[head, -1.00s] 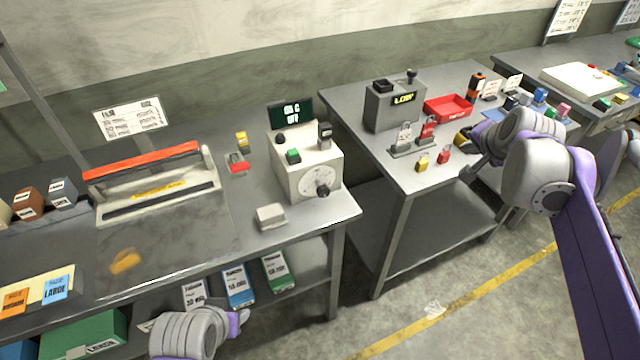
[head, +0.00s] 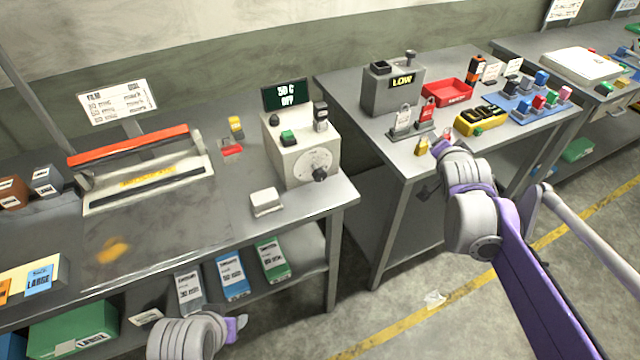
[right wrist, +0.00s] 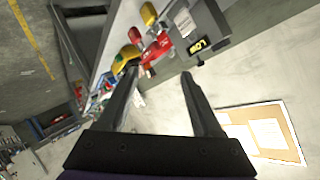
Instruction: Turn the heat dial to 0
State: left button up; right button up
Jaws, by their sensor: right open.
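The white heater box (head: 296,150) stands at the right end of the left bench. Its front has a round pale dial face (head: 313,160) with a black knob (head: 320,174) at the lower right. The dial's marks are too small to read. A dark display (head: 286,94) behind it seems to read 50 C and OFF. My right gripper (head: 428,188) is at the front of the middle bench, right of the dial and apart from it. In the right wrist view its two fingers (right wrist: 158,72) are open with nothing between them. My left arm is low at the front; its fingers cannot be made out.
Padlocks (head: 422,146), a red tray (head: 448,93) and a grey LOW box (head: 391,92) are on the middle bench. A gap separates the benches.

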jog(key=shift+o, duration=0.3)
jog(key=s+a+f+n+t+y+b, duration=0.1)
jog(key=a+f+n+t+y+b, duration=0.1)
jog(key=a+f, duration=0.4)
jog(key=a+t+y+b, duration=0.1)
jog(key=a, duration=0.3)
jog(key=shift+s+a+n+t, duration=0.25)
jog(key=shift+a+n+t, duration=0.05)
jog(key=shift+n+t, duration=0.1)
jog(key=n+y+b, duration=0.3)
jog(key=n+y, duration=0.1)
jog(key=y, duration=0.4)
send_near(321, 178)
pick_arm(q)
notch_tip(321, 178, down, 7)
jog(key=s, duration=0.1)
jog(key=shift+s+f+p, duration=0.15)
jog(key=shift+f+p, duration=0.05)
jog(key=shift+p, duration=0.15)
pick_arm(e)
jog(key=x, duration=1.1)
jog(key=shift+w, duration=0.15)
grip_shut()
